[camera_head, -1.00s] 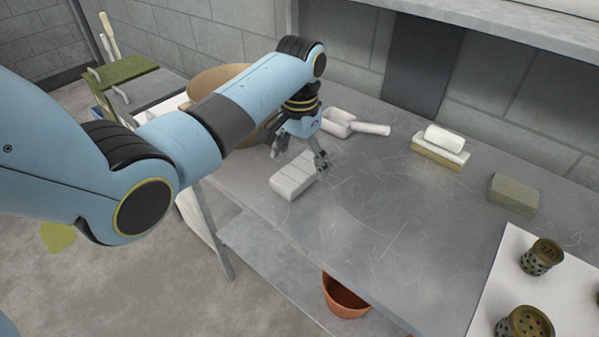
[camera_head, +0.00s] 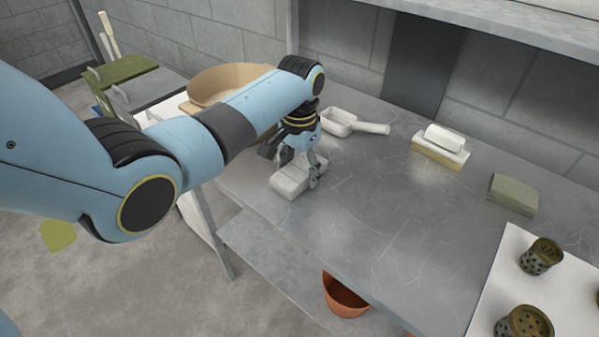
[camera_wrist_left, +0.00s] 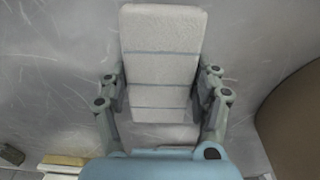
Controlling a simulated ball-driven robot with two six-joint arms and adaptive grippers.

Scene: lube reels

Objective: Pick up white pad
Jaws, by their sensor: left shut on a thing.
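The white pad (camera_head: 291,183) is a pale block with grooves across its top, lying on the metal table near its left edge. My left gripper (camera_head: 300,172) has come down over the pad with a finger on either side. In the left wrist view the pad (camera_wrist_left: 160,60) runs up between the fingers of the gripper (camera_wrist_left: 161,95), and the fingers are shut against its two long sides. The pad looks to be at table level; I cannot tell whether it is lifted. My right gripper is not in view.
A tan round bowl (camera_head: 215,84) stands behind my left arm. A white scoop (camera_head: 345,124) lies behind the pad. A brush-like block (camera_head: 440,147), a grey-green block (camera_head: 512,194) and dark perforated cups (camera_head: 541,257) are to the right. The middle of the metal table (camera_head: 380,220) is clear.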

